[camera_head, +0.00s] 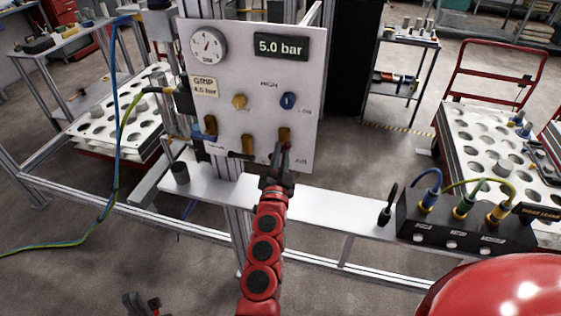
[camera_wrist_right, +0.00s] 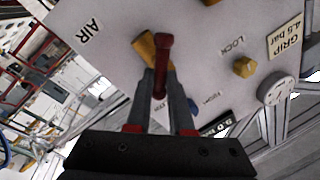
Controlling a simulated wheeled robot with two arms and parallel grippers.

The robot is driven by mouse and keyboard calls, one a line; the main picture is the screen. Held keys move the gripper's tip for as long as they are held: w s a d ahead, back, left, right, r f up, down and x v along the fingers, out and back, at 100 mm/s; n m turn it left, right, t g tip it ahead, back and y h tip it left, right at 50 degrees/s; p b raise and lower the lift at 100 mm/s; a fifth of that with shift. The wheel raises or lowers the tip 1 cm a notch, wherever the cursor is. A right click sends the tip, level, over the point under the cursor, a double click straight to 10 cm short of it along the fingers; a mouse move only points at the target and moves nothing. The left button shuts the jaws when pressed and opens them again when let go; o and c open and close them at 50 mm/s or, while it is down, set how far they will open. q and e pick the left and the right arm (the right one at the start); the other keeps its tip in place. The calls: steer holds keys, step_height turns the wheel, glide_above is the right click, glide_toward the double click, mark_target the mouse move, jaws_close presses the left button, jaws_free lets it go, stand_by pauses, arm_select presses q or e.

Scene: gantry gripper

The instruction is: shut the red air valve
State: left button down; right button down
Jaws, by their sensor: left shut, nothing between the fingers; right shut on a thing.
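The red air valve has a brass body (camera_head: 285,134) at the lower right of the upright white panel (camera_head: 225,110), near the AIR label. In the right wrist view its red lever (camera_wrist_right: 163,50) stands in front of the brass body (camera_wrist_right: 144,45). My right gripper (camera_head: 281,152) reaches up to the valve from below. In the right wrist view the right gripper (camera_wrist_right: 162,82) is shut on the red lever, with a finger on each side. My left gripper (camera_head: 142,303) is low at the bottom edge, away from the panel, shut and empty.
The panel carries a gauge (camera_head: 208,46), a 5.0 bar display (camera_head: 280,47), a yellow knob (camera_head: 239,102), a blue knob (camera_head: 288,101), a blue-handled valve (camera_head: 210,126) and another brass fitting (camera_head: 247,145). A black connector box (camera_head: 450,228) with cables stands at right.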

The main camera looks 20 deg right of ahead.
steer(key=m+h+b, duration=0.1)
steer(key=m+b, duration=0.1)
steer(key=m, duration=0.2)
steer(key=m+h+b, duration=0.1)
steer(key=m+b, duration=0.1)
steer(key=m, duration=0.2)
steer(key=f+m+h+b, duration=0.1)
steer(key=m+b, duration=0.1)
steer(key=m, duration=0.1)
steer(key=shift+s+d+f+m+g, duration=0.1)
steer(key=shift+m+g, duration=0.3)
steer(key=c, duration=0.8)
jaws_free()
